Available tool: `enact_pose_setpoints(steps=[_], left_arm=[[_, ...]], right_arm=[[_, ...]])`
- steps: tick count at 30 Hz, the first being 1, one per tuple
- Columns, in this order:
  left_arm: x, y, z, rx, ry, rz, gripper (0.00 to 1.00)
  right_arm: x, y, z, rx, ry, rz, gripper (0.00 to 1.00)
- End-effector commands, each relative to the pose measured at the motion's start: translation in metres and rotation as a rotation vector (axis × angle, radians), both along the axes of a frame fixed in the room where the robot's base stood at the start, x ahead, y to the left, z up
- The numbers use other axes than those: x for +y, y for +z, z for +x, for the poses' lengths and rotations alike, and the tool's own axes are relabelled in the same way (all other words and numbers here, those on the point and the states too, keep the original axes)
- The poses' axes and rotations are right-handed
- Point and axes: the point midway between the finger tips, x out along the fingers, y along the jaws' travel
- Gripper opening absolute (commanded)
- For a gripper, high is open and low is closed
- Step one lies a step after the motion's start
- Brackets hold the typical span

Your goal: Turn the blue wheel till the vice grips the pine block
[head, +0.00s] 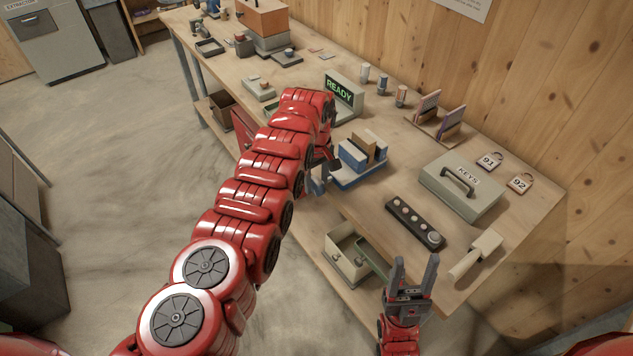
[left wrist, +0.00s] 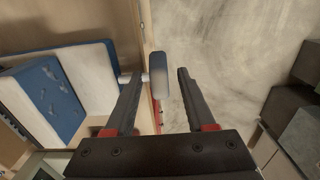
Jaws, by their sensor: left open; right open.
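The blue vice (head: 345,176) stands at the table's front edge in the head view, with the brown pine block (head: 365,144) between its jaws. The vice also fills the left of the left wrist view (left wrist: 58,98). The blue wheel (left wrist: 158,76) shows edge-on there, on a short shaft, between the two spread fingers of my left gripper (left wrist: 155,98). I see no finger clearly touching it. In the head view my left gripper (head: 324,170) is beside the vice, partly hidden by my arm. My right gripper (head: 413,268) is open and empty at the table's front edge.
A button panel (head: 415,222), a grey key box (head: 462,186) and a pale-handled tool (head: 476,254) lie right of the vice. A READY display (head: 341,93) stands behind it. An open drawer-like bin (head: 345,255) is below the tabletop. Floor in front is clear.

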Motion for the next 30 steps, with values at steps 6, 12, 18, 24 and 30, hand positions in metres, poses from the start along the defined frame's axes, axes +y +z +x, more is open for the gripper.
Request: enact_pose_setpoints(steps=[6,12,18,24,30], left_arm=[[0.0000,-0.0004,0.0001,-0.001,0.000,-0.001,0.55],[-0.0001,-0.0001,0.0003,-0.001,0.000,0.000,0.24],[-0.0001,0.0000,0.0004,-0.001,0.000,0.000,0.00],[-0.0001,0.0003,0.0006,-0.002,0.000,0.000,0.00],[-0.0009,0.0025,0.0017,-0.012,-0.001,0.002,0.00]], right_arm=[[0.0000,-0.0001,0.0000,0.000,0.000,0.000,0.55],[0.0000,-0.0002,0.0000,0.000,0.000,0.000,0.55],[0.0000,-0.0001,0.0000,0.000,0.000,0.000,0.55],[0.0000,0.0002,0.0000,0.000,0.000,0.000,0.55],[0.0000,0.0062,-0.0001,0.000,0.000,0.000,0.55]])
